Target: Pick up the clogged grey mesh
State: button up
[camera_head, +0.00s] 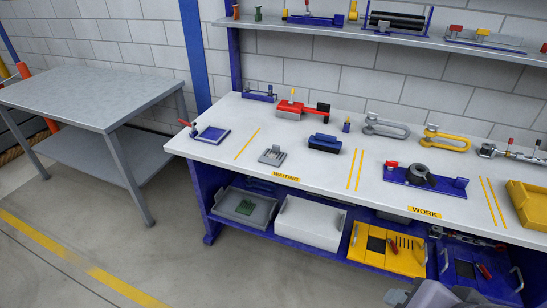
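A small flat grey piece (272,155) with a ridged or mesh-like face lies on the white workbench (225,165), just behind the yellow WAITING label (286,177). It looks like the grey mesh, but it is too small to tell whether it is clogged. A dark blue block (324,143) lies to its right, apart from it. My gripper's fingers do not show. A rounded grey shape at the bottom edge may be part of my arm, but I cannot tell.
Yellow lines divide the bench top. A red tool (300,110), grey shackle (386,126), yellow shackle (446,138) and blue fixture (425,180) stand on it. Bins, including a white one (310,222), fill the lower shelf. A grey table (95,95) stands left; floor between is clear.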

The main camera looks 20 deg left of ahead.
aim_at(275, 156)
jog(key=u, duration=1.45)
